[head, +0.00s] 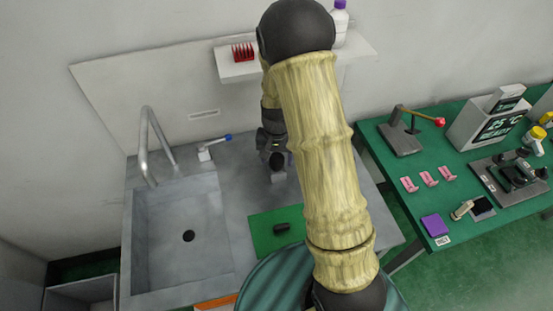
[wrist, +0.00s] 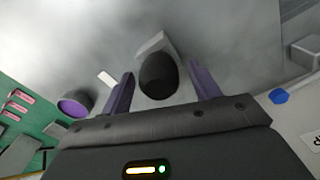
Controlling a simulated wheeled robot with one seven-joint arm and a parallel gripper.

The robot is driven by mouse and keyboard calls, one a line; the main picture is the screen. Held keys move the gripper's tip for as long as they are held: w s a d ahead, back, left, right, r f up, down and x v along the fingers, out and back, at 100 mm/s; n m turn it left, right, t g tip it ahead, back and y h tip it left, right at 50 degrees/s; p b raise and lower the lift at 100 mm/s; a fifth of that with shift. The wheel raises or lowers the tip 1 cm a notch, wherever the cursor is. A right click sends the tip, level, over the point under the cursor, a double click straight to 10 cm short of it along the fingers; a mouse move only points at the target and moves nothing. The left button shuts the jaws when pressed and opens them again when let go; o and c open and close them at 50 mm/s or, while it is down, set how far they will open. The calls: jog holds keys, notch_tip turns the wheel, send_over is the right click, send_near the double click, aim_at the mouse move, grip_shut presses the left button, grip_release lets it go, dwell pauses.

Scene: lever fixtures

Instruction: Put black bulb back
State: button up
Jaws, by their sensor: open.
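A black rounded bulb (wrist: 158,75) shows in the wrist view between the two purple fingers of my open gripper (wrist: 160,88). It is in front of a pale grey block (wrist: 152,44); I cannot tell whether it touches the block. Gaps show between the bulb and both fingers. In the head view my gripper (head: 275,158) is low over the grey counter (head: 238,185), above a small grey block (head: 278,177); the bulb cannot be made out there. A separate black object (head: 282,228) lies on a green mat (head: 262,240).
A blue-knobbed lever (head: 228,137) stands left of my gripper, beside the sink (head: 188,236) and faucet (head: 145,150). A wall shelf (head: 238,69) holds a red rack (head: 243,52) and bottle (head: 340,20). A green table (head: 395,174) with a red-knobbed lever (head: 440,122) is at right.

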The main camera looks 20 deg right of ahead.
notch_tip(320, 180, up, 11)
jog(key=shift+s+b, duration=0.1)
jog(key=shift+b, duration=0.25)
dwell(0.4)
jog(key=s+r+n+t, duration=0.2)
jog(key=s+n, duration=0.2)
jog(key=s, duration=1)
jog(key=shift+s+n+t, duration=0.15)
jog(key=shift+n+t, duration=0.15)
